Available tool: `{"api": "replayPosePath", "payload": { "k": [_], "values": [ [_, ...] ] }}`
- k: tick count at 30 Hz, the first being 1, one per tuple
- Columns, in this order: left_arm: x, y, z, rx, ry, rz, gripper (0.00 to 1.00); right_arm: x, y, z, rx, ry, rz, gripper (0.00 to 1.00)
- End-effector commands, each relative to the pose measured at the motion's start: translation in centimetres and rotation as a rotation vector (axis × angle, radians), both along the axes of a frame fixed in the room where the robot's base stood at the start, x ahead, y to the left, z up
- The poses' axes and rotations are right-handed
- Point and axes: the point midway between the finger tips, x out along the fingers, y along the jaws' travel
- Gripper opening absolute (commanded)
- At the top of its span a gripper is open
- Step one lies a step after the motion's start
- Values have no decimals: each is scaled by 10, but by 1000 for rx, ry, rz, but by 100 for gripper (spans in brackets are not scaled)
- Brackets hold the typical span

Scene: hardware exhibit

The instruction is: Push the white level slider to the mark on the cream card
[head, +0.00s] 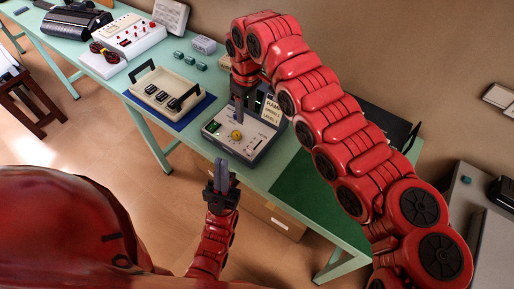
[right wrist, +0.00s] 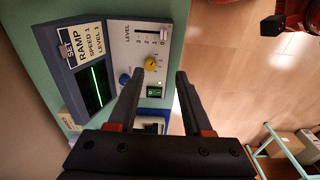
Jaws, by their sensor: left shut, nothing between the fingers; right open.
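The control box (head: 250,152) stands on the green table in the head view. In the right wrist view its pale panel (right wrist: 124,47) has a LEVEL scale marked 3 to 0, and the white level slider (right wrist: 164,41) appears to be at the 0 end. My right gripper (right wrist: 160,72) is open and empty over the panel, near the yellow knob (right wrist: 151,64). My left gripper (head: 221,163) is shut and empty, in front of the table edge.
A blue knob (right wrist: 125,79), a green lit switch (right wrist: 155,91) and a dark screen (right wrist: 95,87) with a green line are on the box. A cream tray (head: 165,90) with black handles lies left on a blue mat. A dark green mat (head: 306,190) lies bare to the right.

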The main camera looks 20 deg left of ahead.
Motion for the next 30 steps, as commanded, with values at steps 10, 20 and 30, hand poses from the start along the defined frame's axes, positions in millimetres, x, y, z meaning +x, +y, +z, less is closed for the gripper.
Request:
{"api": "replayPosePath", "payload": {
  "k": [10, 20, 30],
  "values": [
    [0, 0, 16, 0, 0, 0, 0, -12, -10, -27, -59, 30, 20, 50],
    [0, 0, 41, 0, 0, 0, 0, -13, -9, -107, -58, 31, 21, 50],
    [0, 0, 42, 0, 0, 0, 0, -12, -8, -163, -53, 26, 20, 50]
  ]
}}
